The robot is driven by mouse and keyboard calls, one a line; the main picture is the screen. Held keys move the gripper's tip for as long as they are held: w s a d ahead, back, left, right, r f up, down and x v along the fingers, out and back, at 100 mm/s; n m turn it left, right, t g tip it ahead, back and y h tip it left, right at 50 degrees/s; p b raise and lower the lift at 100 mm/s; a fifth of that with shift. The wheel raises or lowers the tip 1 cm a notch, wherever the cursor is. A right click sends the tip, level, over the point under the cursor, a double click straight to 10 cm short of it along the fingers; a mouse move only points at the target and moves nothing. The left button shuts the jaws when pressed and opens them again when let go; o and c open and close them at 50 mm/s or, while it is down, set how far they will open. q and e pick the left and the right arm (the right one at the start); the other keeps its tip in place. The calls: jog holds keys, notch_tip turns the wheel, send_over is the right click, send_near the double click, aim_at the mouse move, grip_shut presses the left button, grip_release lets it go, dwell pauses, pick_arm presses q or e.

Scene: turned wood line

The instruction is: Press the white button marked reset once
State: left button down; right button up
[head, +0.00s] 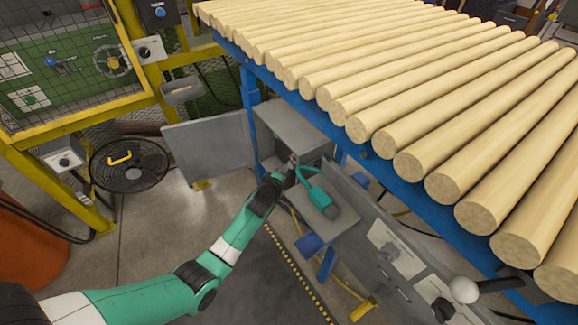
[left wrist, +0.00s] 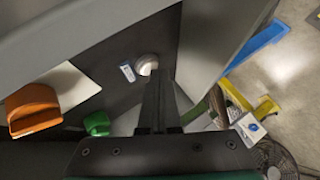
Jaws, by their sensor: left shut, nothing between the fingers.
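The white round button (left wrist: 147,62) shows in the left wrist view on a dark panel, with a small pale label (left wrist: 127,72) beside it, too small to read. My left gripper (left wrist: 161,76) is shut and empty. Its fingertips are right by the button's lower edge in that view; I cannot tell whether they touch it. In the head view my left gripper (head: 291,160) reaches into the grey cabinet (head: 292,128) under the roller table, and the button is hidden there. My right gripper is not in view.
An orange knob (left wrist: 33,108) and a green button (left wrist: 97,123) are near the white button. The cabinet door (head: 208,148) stands open at left. A floor fan (head: 128,165) stands at left.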

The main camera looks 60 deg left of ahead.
pick_arm(q)
jog(key=shift+s+r+p, duration=0.1)
jog(key=shift+s+p, duration=0.25)
jog(key=shift+s, duration=0.35)
jog(key=shift+s+p, duration=0.25)
jog(key=shift+p, duration=0.15)
jog(key=s+p, duration=0.2)
jog(key=s, duration=0.2)
jog(key=shift+s+d+p, duration=0.1)
jog(key=shift+s+p, duration=0.15)
jog(key=shift+p, duration=0.1)
